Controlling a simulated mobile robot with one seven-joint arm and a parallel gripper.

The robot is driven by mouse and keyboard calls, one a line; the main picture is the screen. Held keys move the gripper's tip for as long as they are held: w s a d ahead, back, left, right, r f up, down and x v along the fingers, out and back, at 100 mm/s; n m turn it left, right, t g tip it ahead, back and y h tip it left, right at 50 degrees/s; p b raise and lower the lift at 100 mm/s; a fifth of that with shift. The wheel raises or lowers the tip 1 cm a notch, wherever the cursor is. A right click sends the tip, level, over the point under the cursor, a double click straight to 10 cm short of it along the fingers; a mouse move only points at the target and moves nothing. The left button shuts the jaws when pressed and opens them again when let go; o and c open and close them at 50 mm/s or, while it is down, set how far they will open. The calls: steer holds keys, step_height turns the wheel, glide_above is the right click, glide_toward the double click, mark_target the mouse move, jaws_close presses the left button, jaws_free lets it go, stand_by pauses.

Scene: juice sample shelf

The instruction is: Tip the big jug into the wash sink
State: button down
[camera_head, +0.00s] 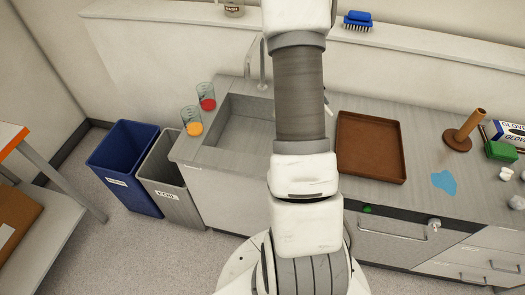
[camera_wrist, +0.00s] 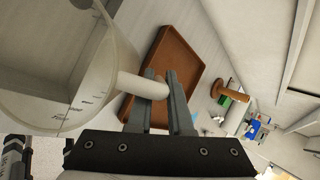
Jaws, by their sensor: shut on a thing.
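The big jug (camera_wrist: 92,85) is pale and translucent with dark graduation marks. It fills the left of the wrist view and is partly cut off. My gripper (camera_wrist: 161,80) is shut on the jug's light handle (camera_wrist: 135,84). I cannot tell how far the jug is tilted or whether it holds liquid. The wash sink (camera_head: 235,132) is a grey basin left of my arm in the head view, with a tap (camera_head: 262,70) behind it. My arm hides the jug and gripper in the head view.
Two glasses, with red (camera_head: 207,103) and orange (camera_head: 194,127) contents, stand on the sink's left rim. A brown tray (camera_head: 371,147) lies right of my arm. A brown stand (camera_head: 457,140) and blue patch (camera_head: 444,182) are farther right. Blue (camera_head: 125,165) and grey (camera_head: 165,175) bins stand left.

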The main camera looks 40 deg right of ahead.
steer(key=d+y+p, duration=0.1)
steer(key=s+d+t+p, duration=0.1)
steer(key=p, duration=0.1)
steer(key=shift+s+f+y, duration=0.3)
steer(key=shift+f+y, duration=0.05)
steer(key=shift+y, duration=0.05)
steer(key=shift+s+d+f+m+t+y, duration=0.25)
steer(key=shift+d+f+m+t+y, duration=0.1)
steer(key=shift+f, duration=0.1)
steer(key=shift+s+d+f+t+y, duration=0.25)
steer(key=shift+s+d+f+y, duration=0.1)
steer(key=shift+d+y, duration=0.15)
steer(key=f+y, duration=0.1)
steer(key=s+d+f+t, duration=0.1)
steer(key=d+f+m+t+y, duration=0.1)
steer(key=f, duration=0.1)
steer(key=shift+s+f+y+b, duration=0.1)
steer(key=shift+s+y+b, duration=0.05)
steer(key=shift+y+b, duration=0.2)
steer(key=shift+d, duration=0.1)
